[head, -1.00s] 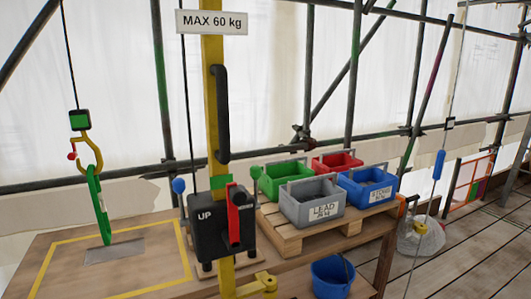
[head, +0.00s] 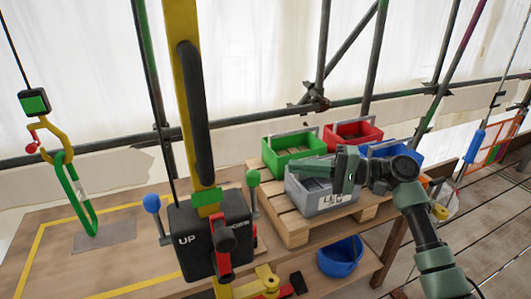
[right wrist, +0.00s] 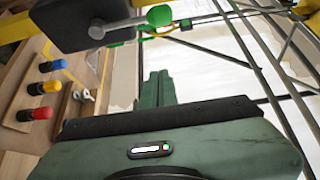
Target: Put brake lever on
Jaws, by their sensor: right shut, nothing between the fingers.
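A black control box (head: 208,238) marked UP is fixed to the yellow post. A red and black handle (head: 222,260) is on its front. Levers with a blue ball (head: 152,204) and a green ball (head: 252,177) stand at its left and right. I cannot tell which lever is the brake. My right gripper (head: 298,168) is shut and empty, pointing left, apart from the green ball on its right side. In the right wrist view the closed fingers (right wrist: 156,88) point up towards the green ball (right wrist: 159,15). My left gripper is out of view.
A yellow hook (head: 42,140) holds a green ring (head: 75,195) over the table at left. Red, green, blue and grey bins (head: 325,203) stand on a pallet behind my right gripper. A blue bucket (head: 340,257) stands below. The right wrist view shows coloured knobs (right wrist: 45,88) on a board.

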